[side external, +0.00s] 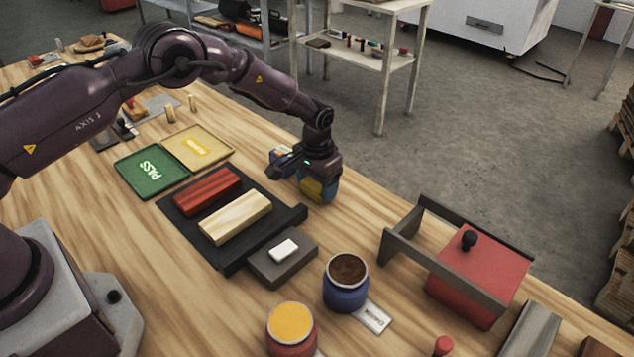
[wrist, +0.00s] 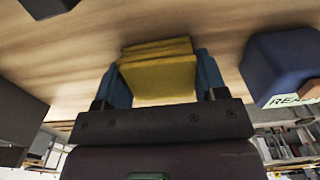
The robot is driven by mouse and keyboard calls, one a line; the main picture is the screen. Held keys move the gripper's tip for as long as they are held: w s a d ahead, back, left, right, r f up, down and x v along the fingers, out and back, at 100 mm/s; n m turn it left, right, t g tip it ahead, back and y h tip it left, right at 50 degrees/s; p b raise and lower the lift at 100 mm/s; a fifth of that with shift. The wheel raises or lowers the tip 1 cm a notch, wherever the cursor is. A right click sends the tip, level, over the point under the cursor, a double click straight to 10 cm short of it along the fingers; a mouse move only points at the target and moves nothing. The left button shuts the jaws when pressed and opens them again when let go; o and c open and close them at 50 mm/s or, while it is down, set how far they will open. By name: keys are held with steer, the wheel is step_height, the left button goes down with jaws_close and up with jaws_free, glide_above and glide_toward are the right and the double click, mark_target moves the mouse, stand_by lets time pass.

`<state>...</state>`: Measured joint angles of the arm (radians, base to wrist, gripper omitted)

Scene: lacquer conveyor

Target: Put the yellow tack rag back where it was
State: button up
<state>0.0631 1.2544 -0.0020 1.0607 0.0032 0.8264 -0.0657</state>
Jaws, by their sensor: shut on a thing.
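My gripper (side external: 320,194) is over the table, right of the dark mat, pointing down. The yellow tack rag (side external: 311,188) is between its blue fingers, partly hidden by them in the side view. In the wrist view my gripper (wrist: 160,80) is shut on the folded yellow rag (wrist: 158,68), with a blue finger on each side. Bare wood shows beyond the rag. I cannot tell whether the rag touches the table.
The dark mat (side external: 190,238) bears a red bar (side external: 208,191) and a pale wooden bar (side external: 236,217). A green PASS tray (side external: 140,178) and yellow tray (side external: 216,145) lie behind-left. A blue can (side external: 345,292) stands in front. A red box (side external: 475,278) stands right.

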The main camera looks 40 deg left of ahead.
steer(key=o, duration=0.9)
steer(key=shift+c, duration=0.2)
step_height(320, 180, up, 12)
steer(key=shift+r, duration=0.25)
steer(key=s+a+r+t, duration=0.1)
steer(key=s+r, duration=0.6)
steer(key=r, duration=0.3)
steer(key=s+a+r+t, duration=0.1)
steer(key=s+r+t, duration=0.1)
steer(key=s+r, duration=0.7)
steer(key=s+a+r+t, duration=0.1)
steer(key=s+r+t, duration=0.1)
steer(key=s, duration=1.5)
steer(key=shift+s+a+r+t, duration=0.2)
steer(key=shift+s+r+t, duration=0.1)
steer(key=shift+r, duration=0.3)
